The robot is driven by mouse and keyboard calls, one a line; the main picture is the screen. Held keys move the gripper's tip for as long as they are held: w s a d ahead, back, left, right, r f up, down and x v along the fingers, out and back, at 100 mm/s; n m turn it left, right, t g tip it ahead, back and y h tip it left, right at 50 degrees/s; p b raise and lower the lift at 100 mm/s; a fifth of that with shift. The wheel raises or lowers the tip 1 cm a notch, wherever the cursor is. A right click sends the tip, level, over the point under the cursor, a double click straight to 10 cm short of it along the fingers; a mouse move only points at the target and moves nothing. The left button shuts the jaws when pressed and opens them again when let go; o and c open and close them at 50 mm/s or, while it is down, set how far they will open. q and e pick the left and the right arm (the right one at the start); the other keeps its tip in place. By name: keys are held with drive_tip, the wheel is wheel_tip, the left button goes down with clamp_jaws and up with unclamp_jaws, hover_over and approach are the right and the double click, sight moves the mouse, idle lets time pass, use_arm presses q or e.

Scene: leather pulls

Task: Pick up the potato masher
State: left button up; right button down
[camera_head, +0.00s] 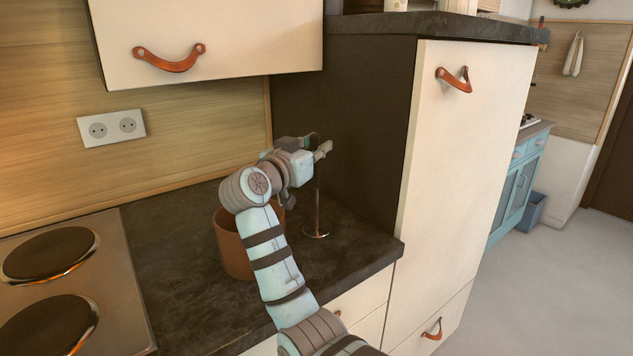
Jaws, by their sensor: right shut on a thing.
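The potato masher (317,207) is upright over the dark countertop, with a thin metal shaft and a round, shiny foot at the bottom. I cannot tell whether the foot rests on the counter or hangs just above it. My right gripper (318,148) is shut on the masher near its top, and the gripper hides part of the handle. My left gripper is not in view.
A brown pot (233,247) stands on the counter (178,262) left of the masher, partly behind my right arm. A hob (106,275) lies at the left. A tall cabinet (453,170) bounds the right side, and a wall cabinet (245,42) hangs above.

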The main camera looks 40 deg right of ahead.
wheel_tip(320, 180, up, 20)
drive_tip(key=p, duration=0.4)
drive_tip(key=shift+p, duration=0.3)
idle(0.4)
